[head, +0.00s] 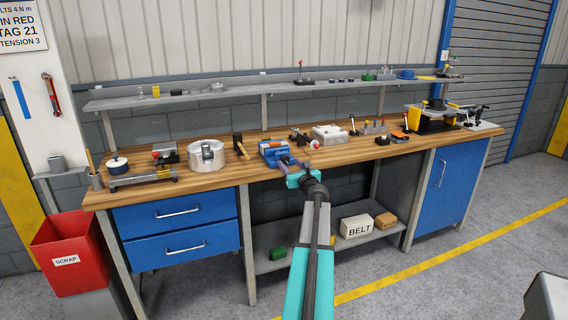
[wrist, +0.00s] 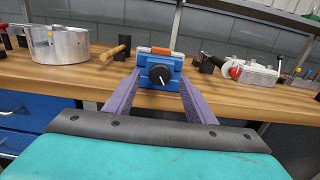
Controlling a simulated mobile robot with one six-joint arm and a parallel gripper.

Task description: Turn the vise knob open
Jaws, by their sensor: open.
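The blue vise (head: 272,149) stands at the front edge of the wooden bench in the head view. It is also at the centre of the wrist view (wrist: 149,58), with an orange strip on top. Its round black knob (wrist: 160,75) faces me and carries a white line pointing down and right. My gripper (wrist: 160,84) is open, with its purple fingers to the left and right of the knob. The wrist view does not settle whether the fingertips reach the knob. In the head view my gripper (head: 291,163) is at the front of the vise, and the knob is hidden.
A silver pot (head: 206,154) and a hammer (head: 240,146) stand left of the vise. A pale metal block (head: 330,134) is to its right. The wooden bench top (head: 350,153) has bare room along the front edge. A red scrap bin (head: 70,250) stands at left.

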